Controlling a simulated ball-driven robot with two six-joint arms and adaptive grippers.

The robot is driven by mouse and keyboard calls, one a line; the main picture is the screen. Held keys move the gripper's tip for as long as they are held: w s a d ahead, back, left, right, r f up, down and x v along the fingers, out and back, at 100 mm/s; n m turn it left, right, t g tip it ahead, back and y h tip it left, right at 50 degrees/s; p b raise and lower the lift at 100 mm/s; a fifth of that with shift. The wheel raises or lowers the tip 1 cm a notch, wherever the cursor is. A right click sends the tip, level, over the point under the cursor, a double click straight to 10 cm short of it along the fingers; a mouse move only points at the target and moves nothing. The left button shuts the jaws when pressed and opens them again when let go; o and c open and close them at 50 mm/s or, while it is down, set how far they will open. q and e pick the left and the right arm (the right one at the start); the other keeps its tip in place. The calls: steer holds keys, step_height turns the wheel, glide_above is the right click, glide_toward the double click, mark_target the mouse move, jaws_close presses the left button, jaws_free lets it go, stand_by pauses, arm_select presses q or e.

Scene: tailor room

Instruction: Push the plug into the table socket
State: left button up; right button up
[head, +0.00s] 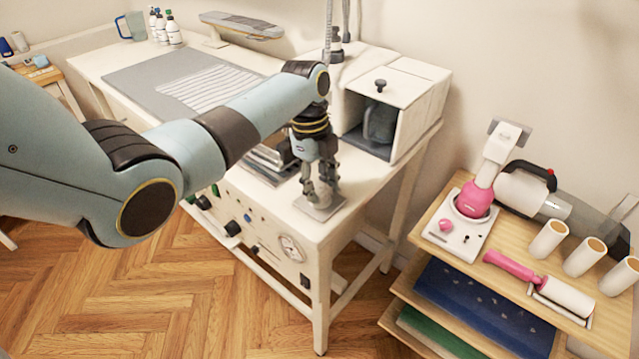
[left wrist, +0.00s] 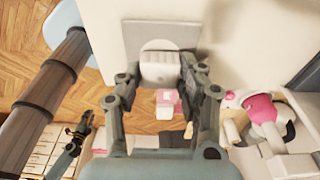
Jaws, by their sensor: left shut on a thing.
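A pale plug (left wrist: 160,68) is between the fingers of my left gripper (head: 322,192), which is shut on it. In the head view the gripper points down over a flat grey socket plate (head: 320,209) at the near right corner of the white table. The plug is at the plate, in front of its pale round part in the left wrist view (left wrist: 138,32). The fingers hide much of the plug, so I cannot tell how deep it sits. A dark gripper-like shape (left wrist: 84,128), seemingly my right gripper, is small at the lower left of the wrist view.
The white table (head: 100,62) has an open-fronted white box (head: 405,85) behind the gripper, holding a grey object. A metal stack (head: 268,158) lies left of the gripper. A wooden shelf (head: 440,262) at right carries a pink-based device and white rolls. Floor lies between.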

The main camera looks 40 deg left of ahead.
arm_select(q)
steer(key=shift+f+b, duration=0.35)
steer(key=shift+f, duration=0.2)
steer(key=o, duration=1.2)
steer(key=shift+c, duration=0.2)
step_height(320, 180, up, 12)
steer(key=a, duration=0.1)
steer(key=shift+a, duration=0.4)
steer(key=shift+f, duration=0.15)
